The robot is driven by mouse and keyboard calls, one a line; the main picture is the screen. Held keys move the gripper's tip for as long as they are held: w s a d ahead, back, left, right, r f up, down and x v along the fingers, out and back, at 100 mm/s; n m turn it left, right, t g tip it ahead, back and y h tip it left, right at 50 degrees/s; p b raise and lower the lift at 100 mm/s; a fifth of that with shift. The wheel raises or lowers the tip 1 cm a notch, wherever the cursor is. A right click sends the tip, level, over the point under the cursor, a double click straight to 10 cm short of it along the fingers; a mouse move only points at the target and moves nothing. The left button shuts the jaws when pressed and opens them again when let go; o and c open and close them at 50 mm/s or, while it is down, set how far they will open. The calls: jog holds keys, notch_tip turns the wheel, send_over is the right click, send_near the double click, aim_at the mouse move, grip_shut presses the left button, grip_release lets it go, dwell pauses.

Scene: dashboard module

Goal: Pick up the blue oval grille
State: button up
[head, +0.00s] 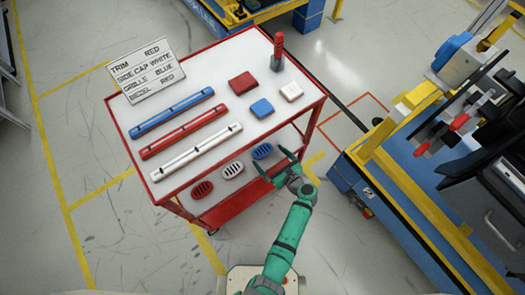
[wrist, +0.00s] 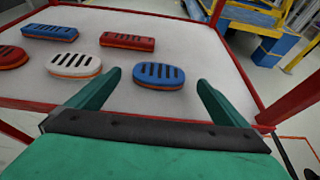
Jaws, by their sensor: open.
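The blue oval grille (head: 262,151) lies on the lower shelf of the red cart, at the right end of a row of oval grilles. In the wrist view the blue oval grille (wrist: 158,75) lies flat, slots up, ahead of my gripper and between the lines of its two fingers. My gripper (head: 272,160) is open and empty, at the front edge of the shelf. Its green fingers point toward the grille, and I see no contact. The white oval grille (wrist: 75,66) lies to the left of the blue one, and a red oval grille (wrist: 12,57) farther left.
Behind the ovals lie a long blue grille (wrist: 50,32) and a long red grille (wrist: 127,41). The cart's top shelf (head: 218,75) overhangs them, with trim bars, caps and a sign (head: 146,72) on it. A red cart post stands right of my gripper. A blue-yellow station (head: 400,215) is farther right.

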aim_at(264, 153)
jog(key=shift+x, duration=2.25)
jog(key=shift+s+f, duration=0.1)
jog(key=c, duration=1.1)
